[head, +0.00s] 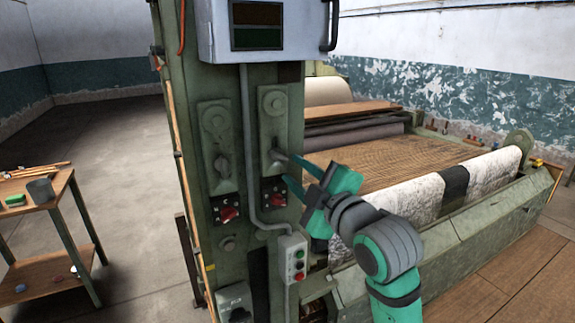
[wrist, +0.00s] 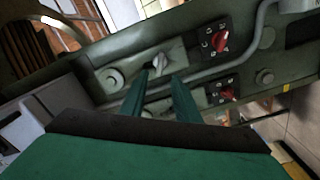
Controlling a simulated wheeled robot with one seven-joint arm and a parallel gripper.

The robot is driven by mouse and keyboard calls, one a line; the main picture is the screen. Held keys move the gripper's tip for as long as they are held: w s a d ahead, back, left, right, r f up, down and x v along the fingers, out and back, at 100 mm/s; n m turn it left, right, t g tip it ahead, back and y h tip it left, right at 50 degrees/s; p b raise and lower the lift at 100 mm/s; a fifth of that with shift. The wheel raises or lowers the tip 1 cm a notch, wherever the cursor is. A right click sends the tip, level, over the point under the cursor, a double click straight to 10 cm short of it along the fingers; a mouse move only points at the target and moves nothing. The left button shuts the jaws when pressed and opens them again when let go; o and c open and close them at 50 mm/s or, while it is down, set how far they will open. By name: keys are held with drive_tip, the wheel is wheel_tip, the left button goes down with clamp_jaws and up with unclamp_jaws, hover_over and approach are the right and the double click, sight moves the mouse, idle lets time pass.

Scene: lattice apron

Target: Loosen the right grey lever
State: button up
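The right grey lever (head: 276,156) sits on a green plate on the machine's upright, above a red switch. My gripper (head: 287,167) reaches in from the right, with its two teal fingers pointing at this lever. In the wrist view the lever (wrist: 160,62) shows between and just beyond the fingertips (wrist: 160,75). The fingers are apart, with a gap between them, and hold nothing that I can see. I cannot tell whether either finger touches the lever. The left lever (head: 222,166) is on the matching plate to the left.
Red switches (head: 226,214) (head: 279,200) sit below the plates. A grey conduit (head: 246,130) runs between the plates to a button box (head: 293,258). A control cabinet (head: 263,28) is above. The machine bed (head: 400,160) lies right. A wooden table (head: 60,185) stands left, with open floor between.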

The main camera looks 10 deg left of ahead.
drive_tip(key=v, duration=0.3)
drive_tip(key=shift+s+d, duration=0.15)
drive_tip(key=shift+s, duration=0.05)
wheel_tip(320, 180, down, 19)
drive_tip(key=d+m+t+h, duration=0.1)
drive_tip(key=m+t+h, duration=0.3)
drive_tip(key=m, duration=0.7)
drive_tip(key=s+f+m+h, duration=0.2)
drive_tip(key=s+f+m, duration=0.3)
drive_tip(key=f, duration=0.4)
drive_tip(key=s+f+m+h, duration=0.2)
drive_tip(key=s+f, duration=0.4)
drive_tip(key=f, duration=0.3)
drive_tip(key=s+d+f+m+g+h, duration=0.1)
drive_tip(key=s+f, duration=0.3)
drive_tip(key=s, duration=0.3)
drive_tip(key=s+f+m+g+h, duration=0.1)
drive_tip(key=s+f+h, duration=0.1)
drive_tip(key=s+f, duration=0.45)
drive_tip(key=s+d+n+g+y, duration=0.1)
drive_tip(key=s, duration=1.7)
drive_tip(key=shift+r+g, duration=0.3)
